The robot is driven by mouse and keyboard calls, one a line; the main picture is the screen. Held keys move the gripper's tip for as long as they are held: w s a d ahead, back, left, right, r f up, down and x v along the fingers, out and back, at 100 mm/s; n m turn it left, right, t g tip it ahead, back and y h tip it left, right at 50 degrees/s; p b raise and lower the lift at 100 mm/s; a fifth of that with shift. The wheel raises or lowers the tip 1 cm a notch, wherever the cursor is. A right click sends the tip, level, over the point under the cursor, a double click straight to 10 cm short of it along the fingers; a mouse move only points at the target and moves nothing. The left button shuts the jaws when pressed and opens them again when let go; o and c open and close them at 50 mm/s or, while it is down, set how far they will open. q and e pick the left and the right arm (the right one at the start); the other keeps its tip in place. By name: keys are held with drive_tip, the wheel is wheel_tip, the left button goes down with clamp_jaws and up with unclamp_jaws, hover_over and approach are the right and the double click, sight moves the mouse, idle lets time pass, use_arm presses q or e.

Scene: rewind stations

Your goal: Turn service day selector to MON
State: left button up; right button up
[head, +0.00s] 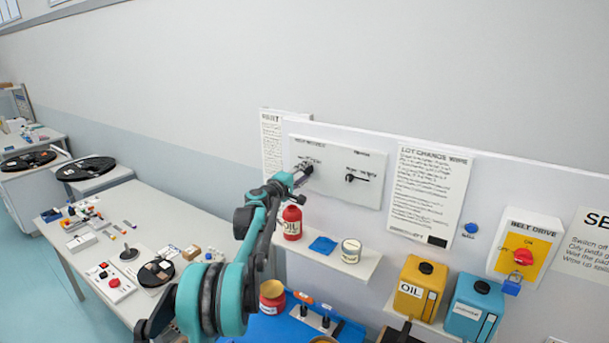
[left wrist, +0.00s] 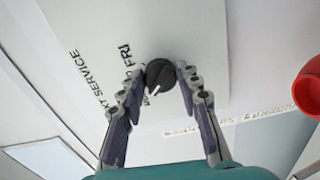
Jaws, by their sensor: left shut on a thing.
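The white selector panel (head: 338,205) is on the wall board in the head view. My left gripper (head: 303,168) reaches its left knob and hides most of it. In the left wrist view my left gripper (left wrist: 166,76) is shut on the black round service day selector (left wrist: 160,71), one finger on each side. The knob's white pointer line slants down and left in that picture. The word FRI shows beside the knob, with SERVICE printed further left. Another label by the pointer is partly hidden by a finger and unreadable. My right gripper is not in view.
A second black knob (head: 357,178) is on the same panel, to the right. Below, a shelf (head: 362,264) holds a red oil bottle (head: 292,222), a blue cloth (head: 323,245) and a tin (head: 351,250). A printed sheet (head: 428,195) hangs to the right.

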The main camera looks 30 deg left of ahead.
use_arm(q)
drive_tip(key=shift+n, duration=0.5)
drive_tip(key=o, duration=1.2)
drive_tip(key=shift+a, duration=0.1)
drive_tip(key=shift+c, duration=0.2)
drive_tip(key=s, duration=1.2)
